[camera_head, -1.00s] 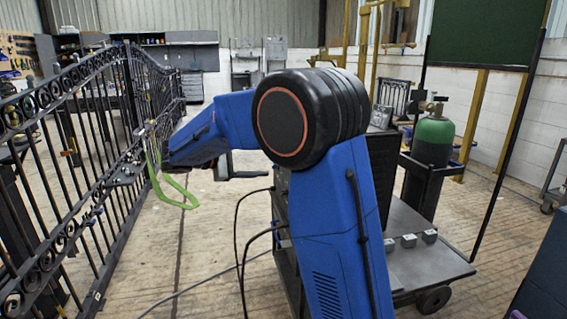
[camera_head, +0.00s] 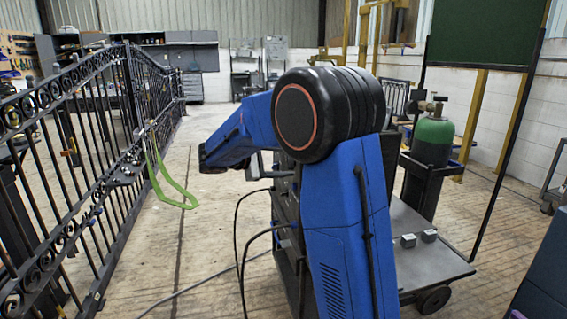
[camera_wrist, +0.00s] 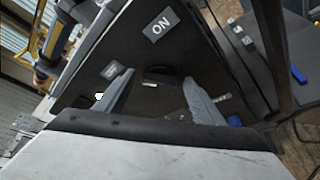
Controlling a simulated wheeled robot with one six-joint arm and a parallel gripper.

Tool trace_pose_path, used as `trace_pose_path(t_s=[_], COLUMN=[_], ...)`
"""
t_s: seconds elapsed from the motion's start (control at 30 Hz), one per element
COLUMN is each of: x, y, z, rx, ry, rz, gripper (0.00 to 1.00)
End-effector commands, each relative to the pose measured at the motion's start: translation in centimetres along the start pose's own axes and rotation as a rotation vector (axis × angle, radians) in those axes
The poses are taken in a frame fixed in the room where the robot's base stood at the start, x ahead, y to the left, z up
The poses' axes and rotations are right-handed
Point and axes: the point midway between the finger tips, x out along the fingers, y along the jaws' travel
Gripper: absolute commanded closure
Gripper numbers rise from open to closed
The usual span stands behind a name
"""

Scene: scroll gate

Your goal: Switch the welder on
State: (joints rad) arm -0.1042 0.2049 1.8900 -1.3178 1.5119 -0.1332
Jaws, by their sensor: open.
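The welder's dark front panel (camera_wrist: 150,50) fills much of the wrist view, tilted in the picture. A white ON label (camera_wrist: 160,25) sits on it, with a black switch-like part (camera_wrist: 158,74) below the label. My gripper (camera_wrist: 159,82) is open, with its two grey fingers on either side of that black part and nothing held between them. I cannot tell whether the fingers touch the panel. In the head view the dark welder body (camera_head: 284,205) stands behind my blue arm, which hides much of it, and the gripper is mostly hidden there.
Black cables (camera_head: 240,235) run from the welder to the floor. A black iron gate (camera_head: 70,160) with a green hanging loop (camera_head: 168,185) stands left. A green gas cylinder (camera_head: 433,137) and a cart shelf (camera_head: 425,260) with small blocks are right.

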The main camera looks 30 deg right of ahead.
Motion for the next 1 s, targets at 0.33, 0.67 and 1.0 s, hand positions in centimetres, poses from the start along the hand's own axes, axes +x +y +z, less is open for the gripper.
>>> trace_pose_path(t_s=[0.33, 0.67, 1.0], x=[-0.02, -0.02, 0.03], y=[-0.02, -0.22, -0.65], z=[0.0, -0.02, -0.1], rx=[0.0, 0.07, 0.316], ry=[0.0, 0.0, -0.001], rz=[0.0, 0.029, 0.132], gripper=[0.79, 0.79, 0.79])
